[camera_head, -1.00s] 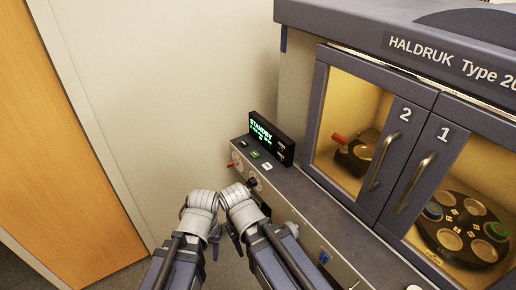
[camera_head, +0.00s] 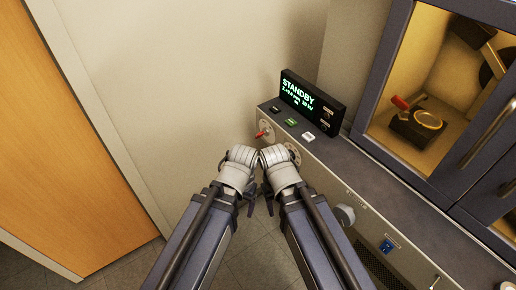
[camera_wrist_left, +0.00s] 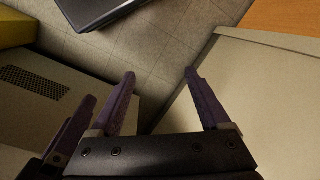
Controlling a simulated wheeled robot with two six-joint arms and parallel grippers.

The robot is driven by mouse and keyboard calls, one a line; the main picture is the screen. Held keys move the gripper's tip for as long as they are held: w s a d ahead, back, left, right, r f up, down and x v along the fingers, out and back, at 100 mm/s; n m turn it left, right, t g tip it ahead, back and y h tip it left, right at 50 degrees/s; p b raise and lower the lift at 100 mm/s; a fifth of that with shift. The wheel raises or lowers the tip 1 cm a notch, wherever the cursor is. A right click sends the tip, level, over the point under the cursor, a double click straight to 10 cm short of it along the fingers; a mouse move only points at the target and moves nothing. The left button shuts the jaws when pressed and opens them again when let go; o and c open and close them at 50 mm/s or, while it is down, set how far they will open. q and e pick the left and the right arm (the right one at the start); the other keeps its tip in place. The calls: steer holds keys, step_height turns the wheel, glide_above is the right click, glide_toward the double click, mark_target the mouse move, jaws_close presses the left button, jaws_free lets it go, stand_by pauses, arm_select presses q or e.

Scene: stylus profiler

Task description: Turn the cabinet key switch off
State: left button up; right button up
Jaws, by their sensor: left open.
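A small red-handled part (camera_head: 262,134), which looks like the key of the key switch, sticks out at the left end of the cabinet's front panel (camera_head: 362,207). A round dial (camera_head: 294,152) beside it is partly hidden by my right wrist. My left gripper (camera_head: 251,199) is below and left of the red part, apart from it, with its fingers mostly hidden behind my wrist. In the left wrist view its purple fingers (camera_wrist_left: 160,74) are spread and empty, over floor. My right gripper (camera_head: 268,203) is close beside it; its fingers are too hidden to tell their opening.
A display reading STANDBY (camera_head: 311,100) stands on the ledge above the panel, with several small buttons before it. A grey knob (camera_head: 345,215) and a blue switch (camera_head: 387,246) are farther right. A bare wall and a wooden door (camera_head: 60,150) are at left.

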arm_select(q)
step_height(320, 180, down, 13)
steer(key=w+a+b, duration=0.1)
steer(key=b, duration=0.9)
steer(key=n+t+h+b, duration=0.5)
steer(key=t+h, duration=0.6)
steer(key=h, duration=0.5)
glide_toward(256, 136)
steer(key=x, duration=0.3)
steer(key=shift+x, duration=4)
arm_select(e)
step_height(256, 136, down, 18)
arm_select(q)
steer(key=shift+w+f, duration=0.1)
steer(key=shift+c, duration=0.2)
jaws_close()
